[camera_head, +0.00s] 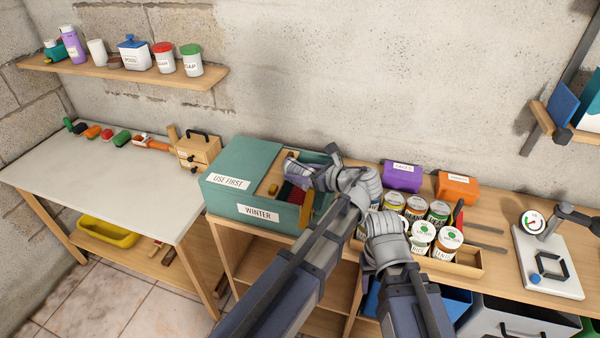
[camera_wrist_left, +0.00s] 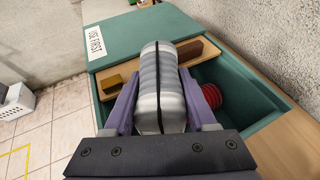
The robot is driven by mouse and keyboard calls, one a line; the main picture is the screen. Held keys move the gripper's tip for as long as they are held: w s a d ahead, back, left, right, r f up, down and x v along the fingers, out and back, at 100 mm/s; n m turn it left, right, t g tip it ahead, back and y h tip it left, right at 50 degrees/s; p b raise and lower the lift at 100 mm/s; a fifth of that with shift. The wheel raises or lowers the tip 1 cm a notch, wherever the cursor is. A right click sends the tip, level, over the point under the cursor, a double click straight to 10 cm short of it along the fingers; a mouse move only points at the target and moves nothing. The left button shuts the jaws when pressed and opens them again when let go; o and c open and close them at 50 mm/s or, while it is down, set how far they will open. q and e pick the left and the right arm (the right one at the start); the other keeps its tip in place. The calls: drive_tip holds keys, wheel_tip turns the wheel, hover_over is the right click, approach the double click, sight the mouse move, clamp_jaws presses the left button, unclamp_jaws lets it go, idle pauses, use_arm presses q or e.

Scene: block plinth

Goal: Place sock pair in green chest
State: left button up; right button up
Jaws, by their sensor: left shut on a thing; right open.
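The green chest (camera_head: 232,166) stands on the wooden bench, with "USE FIRST" on its lid part and "WINTER" on its front. Its right part is open; the lid part also shows in the left wrist view (camera_wrist_left: 130,32). My left gripper (camera_head: 302,174) is over the open part, shut on a rolled grey-white sock pair (camera_wrist_left: 160,85) with a black band. The roll is between the purple fingers, above the chest. A red ribbed thing (camera_wrist_left: 211,96) lies inside the opening. My right gripper (camera_head: 385,225) is open and empty at the bench's front, its fingertips barely visible.
A wooden tray in the chest holds a brown block (camera_wrist_left: 198,51) and a yellow block (camera_wrist_left: 112,86). Right of the chest are several labelled jars (camera_head: 420,235), a purple box (camera_head: 402,177) and an orange box (camera_head: 457,188). A wooden drawer box (camera_head: 198,152) stands on the left table.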

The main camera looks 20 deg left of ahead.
use_arm(q)
drive_tip(key=shift+f, duration=0.2)
drive_tip(key=o, duration=1.4)
drive_tip(key=shift+c, duration=0.2)
use_arm(e)
drive_tip(key=shift+f, duration=0.15)
use_arm(q)
drive_tip(key=shift+r, duration=0.15)
